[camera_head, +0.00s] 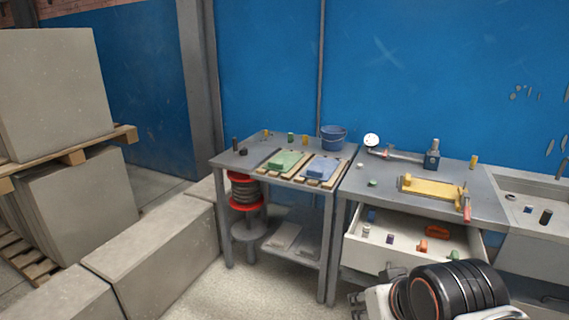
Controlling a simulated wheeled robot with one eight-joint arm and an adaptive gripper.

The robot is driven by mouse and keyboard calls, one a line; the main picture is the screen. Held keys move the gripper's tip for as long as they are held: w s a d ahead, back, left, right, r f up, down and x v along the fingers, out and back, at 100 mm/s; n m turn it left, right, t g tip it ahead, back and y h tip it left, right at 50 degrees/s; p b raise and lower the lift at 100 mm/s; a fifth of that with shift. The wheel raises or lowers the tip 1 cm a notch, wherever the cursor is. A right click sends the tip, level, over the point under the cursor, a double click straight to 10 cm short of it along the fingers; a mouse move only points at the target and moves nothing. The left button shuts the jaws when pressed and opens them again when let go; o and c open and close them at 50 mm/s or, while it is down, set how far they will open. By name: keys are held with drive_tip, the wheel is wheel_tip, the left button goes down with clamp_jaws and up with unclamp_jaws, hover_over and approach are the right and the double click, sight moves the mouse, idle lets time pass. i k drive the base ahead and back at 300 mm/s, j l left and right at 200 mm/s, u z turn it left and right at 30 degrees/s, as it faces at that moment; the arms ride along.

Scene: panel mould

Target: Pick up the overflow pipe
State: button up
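I cannot tell for sure which thing is the overflow pipe. A short dark upright cylinder (545,216) stands in the grey basin at the right edge, and it is one candidate. Another small dark cylinder (235,144) stands at the left back of the left table. My arm shows at the bottom right as a black ribbed joint with white parts. My gripper (374,298) seems to be at its left end, low in front of the open drawer and apart from both cylinders. Its fingers are too unclear to read.
The left table (222,160) bears green and blue blocks on wooden slats and a blue bucket (334,138). The right bench (400,172) bears a yellow block and tools. Its open drawer (362,254) holds small parts and juts out near my arm. Concrete blocks (150,265) stand left.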

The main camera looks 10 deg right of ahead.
sight(365, 234)
drive_tip(key=i+l, duration=0.1)
drive_tip(key=l, duration=0.7)
drive_tip(key=i+l+u, duration=0.15)
drive_tip(key=l, duration=0.6)
